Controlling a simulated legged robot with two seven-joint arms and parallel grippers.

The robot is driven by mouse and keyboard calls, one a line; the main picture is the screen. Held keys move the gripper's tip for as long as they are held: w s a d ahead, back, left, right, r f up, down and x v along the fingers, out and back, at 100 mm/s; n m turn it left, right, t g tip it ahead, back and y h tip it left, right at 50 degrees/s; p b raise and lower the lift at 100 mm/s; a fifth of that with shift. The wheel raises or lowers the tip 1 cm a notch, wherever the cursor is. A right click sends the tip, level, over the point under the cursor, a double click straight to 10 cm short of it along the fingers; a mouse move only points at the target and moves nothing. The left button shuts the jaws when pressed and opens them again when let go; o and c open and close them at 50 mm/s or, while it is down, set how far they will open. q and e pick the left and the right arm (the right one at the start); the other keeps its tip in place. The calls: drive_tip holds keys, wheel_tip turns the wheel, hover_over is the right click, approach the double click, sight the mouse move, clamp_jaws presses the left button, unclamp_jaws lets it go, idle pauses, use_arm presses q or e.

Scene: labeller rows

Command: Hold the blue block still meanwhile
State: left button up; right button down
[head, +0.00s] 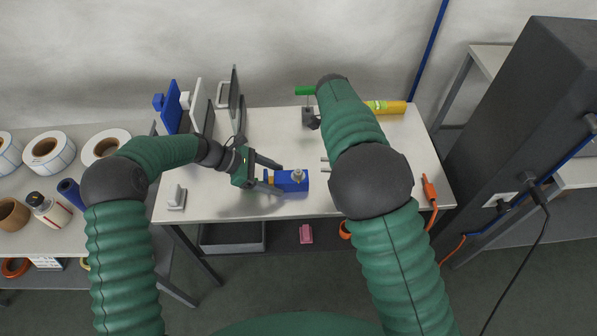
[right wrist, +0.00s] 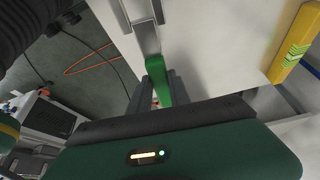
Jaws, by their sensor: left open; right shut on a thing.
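The blue block (head: 299,184) sits on the white table, with a metal fitting on its top and an orange piece at its left end. My left gripper (head: 276,178) is open, its fingers reaching the block's left end from the left, one on the far side and one on the near side. I cannot tell whether they touch it. My right gripper (right wrist: 158,92) is shut on a green handle (right wrist: 155,72) joined to a metal bar (right wrist: 147,38), in the right wrist view.
Dark and blue upright panels (head: 172,107) stand at the back left. An orange tool (head: 429,188) lies at the right edge. Bare table (head: 222,208) shows front left.

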use_arm(q)
drive_tip(key=v, duration=1.2)
drive_tip(key=shift+w+a+f, duration=0.1)
drive_tip(key=shift+a+f, duration=0.05)
drive_tip(key=shift+f, duration=0.05)
drive_tip(key=x, duration=1.2)
drive_tip(key=shift+r, duration=0.2)
drive_tip(key=shift+d, duration=0.25)
use_arm(e)
drive_tip(key=shift+w+a+f, duration=0.1)
drive_tip(key=shift+a+f, duration=0.6)
drive_tip(key=shift+f, duration=0.35)
use_arm(q)
drive_tip(key=shift+a, duration=0.15)
use_arm(e)
drive_tip(key=shift+a+f, duration=0.45)
